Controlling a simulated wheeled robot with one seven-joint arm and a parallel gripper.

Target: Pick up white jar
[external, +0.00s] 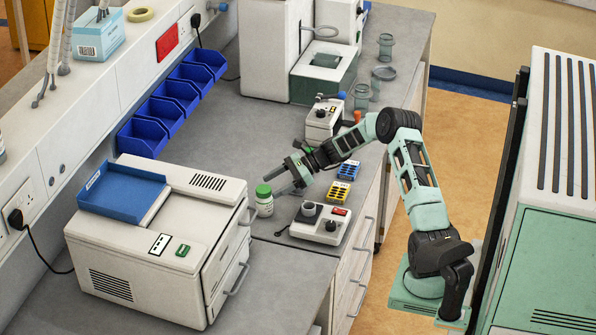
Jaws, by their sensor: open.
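The white jar (264,204) has a green lid and stands upright on the grey bench, just right of a white boxy machine. My gripper (281,180) is open and reaches in from the right, its fingers pointing left toward the jar. The fingertips are close to the jar's upper right side. I cannot tell from this view whether they touch it or are around it.
The white machine (205,185) with a blue tray (122,190) on top stands close left of the jar. A small white device (320,224) sits to the right, near yellow and blue racks (338,193). Blue bins (165,108) line the back. Bare bench (240,135) lies behind the jar.

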